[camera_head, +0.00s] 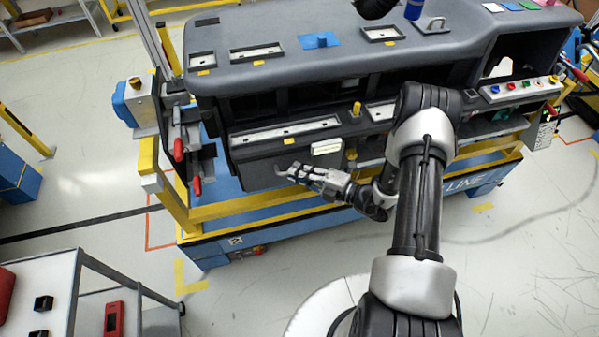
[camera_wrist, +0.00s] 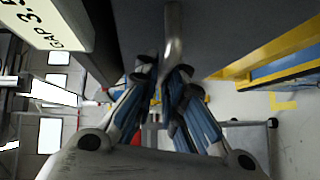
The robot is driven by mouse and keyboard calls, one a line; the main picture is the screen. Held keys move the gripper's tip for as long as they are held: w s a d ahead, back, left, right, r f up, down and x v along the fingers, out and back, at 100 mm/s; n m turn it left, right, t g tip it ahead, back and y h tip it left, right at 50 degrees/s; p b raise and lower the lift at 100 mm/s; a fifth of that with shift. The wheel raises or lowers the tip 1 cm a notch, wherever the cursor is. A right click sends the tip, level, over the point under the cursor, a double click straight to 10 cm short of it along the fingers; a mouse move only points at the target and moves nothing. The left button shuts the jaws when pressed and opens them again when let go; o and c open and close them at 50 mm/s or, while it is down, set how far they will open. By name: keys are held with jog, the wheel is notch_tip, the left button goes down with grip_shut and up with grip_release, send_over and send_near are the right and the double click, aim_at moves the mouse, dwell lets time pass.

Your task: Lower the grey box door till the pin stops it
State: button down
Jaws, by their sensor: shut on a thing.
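The grey box door (camera_head: 258,172) is on the front of the dashboard module, at its lower left, and looks near upright. Its face also fills the upper middle of the wrist view (camera_wrist: 220,30). A metal handle (camera_wrist: 173,35) stands out from the door. My gripper (camera_head: 284,173) is shut on the handle, with its fingers (camera_wrist: 160,82) on both sides of the bar. A pale label (camera_head: 327,147) sits at the door's upper right; large in the wrist view, it reads "GAP 3.5" (camera_wrist: 45,22). A yellow knob (camera_head: 356,109) stands above and right; I cannot tell whether it is the pin.
A yellow rail (camera_head: 225,208) and blue base (camera_head: 215,248) run below the door. Red-handled clamps (camera_head: 178,150) stand at the left end. A white cart (camera_head: 40,290) is at the lower left. Open floor lies between the cart and the module.

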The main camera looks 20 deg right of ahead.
jog(key=s+f+b, duration=0.3)
jog(key=s+f, duration=0.3)
jog(key=shift+n+t+y+b, duration=0.3)
jog(key=shift+b, duration=0.1)
jog(key=shift+s, duration=0.1)
dwell(0.3)
jog(key=c, duration=1.9)
grip_release()
jog(key=shift+w, duration=0.2)
jog(key=shift+c, duration=0.2)
jog(key=shift+o, duration=1.3)
jog(key=shift+s+r, duration=0.1)
